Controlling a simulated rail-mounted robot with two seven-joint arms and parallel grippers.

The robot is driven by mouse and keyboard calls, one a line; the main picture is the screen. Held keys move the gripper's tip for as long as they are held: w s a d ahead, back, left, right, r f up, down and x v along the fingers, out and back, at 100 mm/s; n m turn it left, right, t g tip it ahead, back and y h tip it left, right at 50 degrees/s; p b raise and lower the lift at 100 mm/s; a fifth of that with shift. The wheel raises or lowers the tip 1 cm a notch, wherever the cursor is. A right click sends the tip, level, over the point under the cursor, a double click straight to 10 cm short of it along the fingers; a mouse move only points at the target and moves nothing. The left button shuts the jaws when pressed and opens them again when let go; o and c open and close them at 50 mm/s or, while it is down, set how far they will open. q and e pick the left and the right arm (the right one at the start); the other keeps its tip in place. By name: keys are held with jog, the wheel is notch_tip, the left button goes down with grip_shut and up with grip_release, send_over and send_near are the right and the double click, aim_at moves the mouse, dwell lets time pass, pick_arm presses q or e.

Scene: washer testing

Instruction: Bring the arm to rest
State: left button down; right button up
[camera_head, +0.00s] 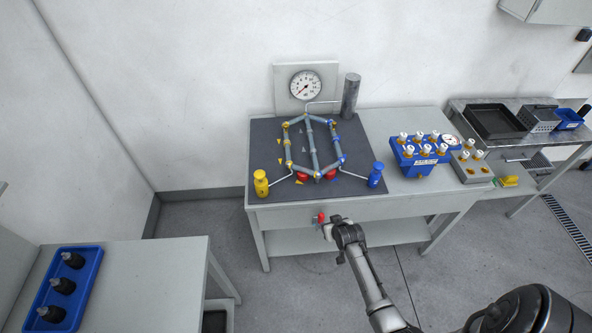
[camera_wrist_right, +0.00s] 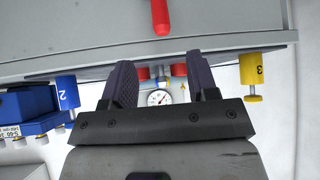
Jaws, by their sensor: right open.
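My right arm comes in from the lower right in the head view. Its gripper (camera_head: 326,224) is in front of the workbench's front edge. In the right wrist view the two dark fingers of the gripper (camera_wrist_right: 161,64) stand apart, with nothing held between them. A red handle (camera_wrist_right: 160,16) shows beyond the fingertips, apart from them; it also appears as a small red piece (camera_head: 321,217) beside the gripper in the head view. My left gripper is in neither view.
A side table at lower left holds a blue tray (camera_head: 84,275). Floor between the tables is open.

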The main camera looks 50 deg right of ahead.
jog(key=s+a+r+n+g+y, duration=0.1)
jog(key=s+a+r+n, duration=0.1)
jog(key=a+r, duration=0.65)
jog(key=s+a+r+n+y, duration=0.2)
jog(key=s+a+r, duration=0.1)
jog(key=a+r, duration=0.55)
jog(key=s+a+r+n, duration=0.2)
jog(key=s+a+n, duration=0.1)
jog(key=s+a, duration=0.35)
jog(key=s+a+f+g+y, duration=0.1)
jog(key=s+f+g, duration=0.1)
jog(key=s, duration=0.3)
jog(key=s+a+f+g, duration=0.1)
jog(key=s+f, duration=0.2)
jog(key=s, duration=0.2)
notch_tip(320, 180, up, 18)
jog(key=p, duration=1.7)
jog(key=shift+w+d+r+n+p, duration=0.2)
jog(key=shift+w+d+n+p, duration=0.1)
jog(key=shift+n+p, duration=0.1)
